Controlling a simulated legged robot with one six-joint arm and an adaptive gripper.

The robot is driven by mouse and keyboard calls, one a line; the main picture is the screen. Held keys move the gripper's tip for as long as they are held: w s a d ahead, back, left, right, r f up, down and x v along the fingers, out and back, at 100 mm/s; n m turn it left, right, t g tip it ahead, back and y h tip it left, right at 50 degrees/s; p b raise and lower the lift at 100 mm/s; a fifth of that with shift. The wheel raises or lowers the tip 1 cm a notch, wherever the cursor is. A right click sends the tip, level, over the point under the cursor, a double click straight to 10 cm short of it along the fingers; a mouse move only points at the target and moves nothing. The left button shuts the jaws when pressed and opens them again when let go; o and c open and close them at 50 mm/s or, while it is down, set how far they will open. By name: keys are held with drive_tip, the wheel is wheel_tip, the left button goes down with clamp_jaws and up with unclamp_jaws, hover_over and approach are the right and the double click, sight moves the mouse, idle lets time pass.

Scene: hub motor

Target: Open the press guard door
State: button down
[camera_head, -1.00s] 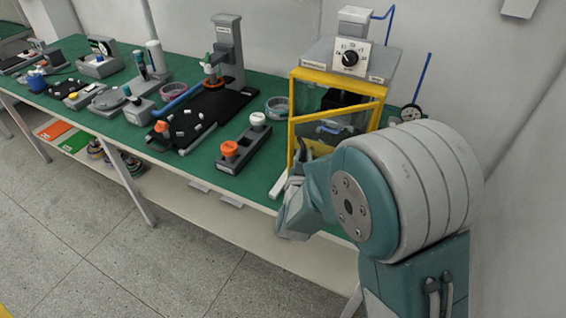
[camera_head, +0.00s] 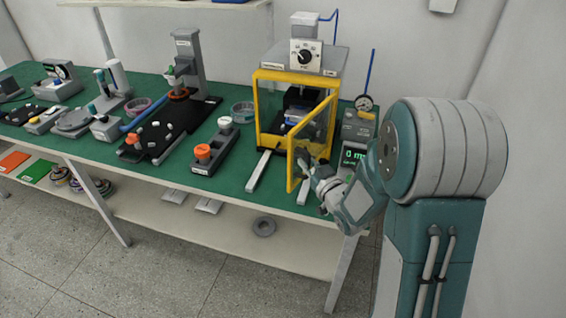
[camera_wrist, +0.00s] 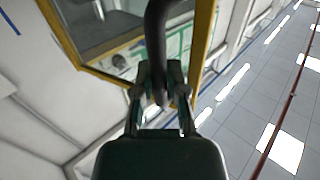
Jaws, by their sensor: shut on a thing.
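The press (camera_head: 319,58) stands at the right part of the green bench, with a yellow-framed guard (camera_head: 257,112) below its grey top. The guard door (camera_head: 291,158) has a yellow frame and a clear pane; it stands swung out towards the front, hinged on the right. My gripper (camera_head: 306,168) is at the door's free edge, partly hidden by the door and my wrist. In the wrist view my gripper (camera_wrist: 160,88) is shut on the dark curved door handle (camera_wrist: 156,32), with the door's yellow frame (camera_wrist: 90,68) behind it.
A display unit (camera_head: 352,154) and a dial gauge (camera_head: 364,103) stand right of the press, close to my arm. A grey fixture with an orange knob (camera_head: 203,152) stands left of the press. Two pale rails (camera_head: 258,171) run forward from the guard. Floor in front is clear.

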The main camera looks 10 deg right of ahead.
drive_tip(key=s+d+n+g+y, duration=0.1)
drive_tip(key=d+n+g+y, duration=0.1)
drive_tip(key=d, duration=0.5)
drive_tip(key=s+d+n+g+y, duration=0.2)
drive_tip(key=d+n+g+y, duration=0.1)
drive_tip(key=d+y, duration=0.3)
drive_tip(key=shift+s+d+n, duration=0.3)
drive_tip(key=shift+d+n, duration=0.2)
drive_tip(key=shift+d, duration=0.65)
drive_tip(key=c, duration=0.7)
unclamp_jaws()
drive_tip(key=v, duration=1.2)
drive_tip(key=shift+d, duration=0.1)
drive_tip(key=shift+w+r, duration=0.1)
